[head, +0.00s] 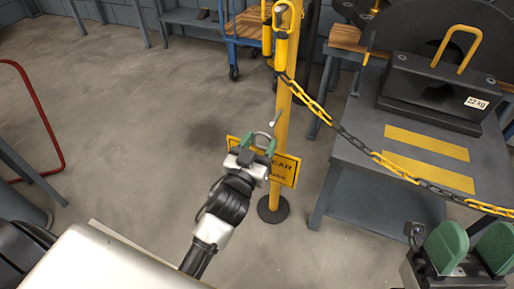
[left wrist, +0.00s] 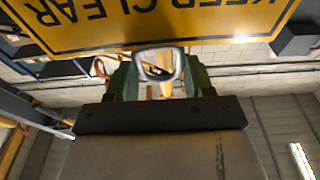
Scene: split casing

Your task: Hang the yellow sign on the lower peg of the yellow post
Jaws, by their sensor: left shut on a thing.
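The yellow sign (head: 286,170) with black lettering hangs from a metal ring (head: 264,137). My left gripper (head: 259,145) is shut on that ring, in front of the yellow post (head: 284,95). In the left wrist view the ring (left wrist: 160,62) sits between the green fingers, and the sign (left wrist: 150,22) reads upside down as "KEEP CLEAR". A small light peg (head: 273,122) sticks out from the post just above the ring; the ring appears apart from it. My gripper hides the sign's left middle. My right gripper (head: 469,254) is open and empty at the bottom right.
A yellow and black chain (head: 345,135) runs from the post to the right. A grey bench (head: 375,180) carries a 22 kg weight (head: 435,95). The post's round base (head: 272,209) stands on the floor. The floor left of the post is clear.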

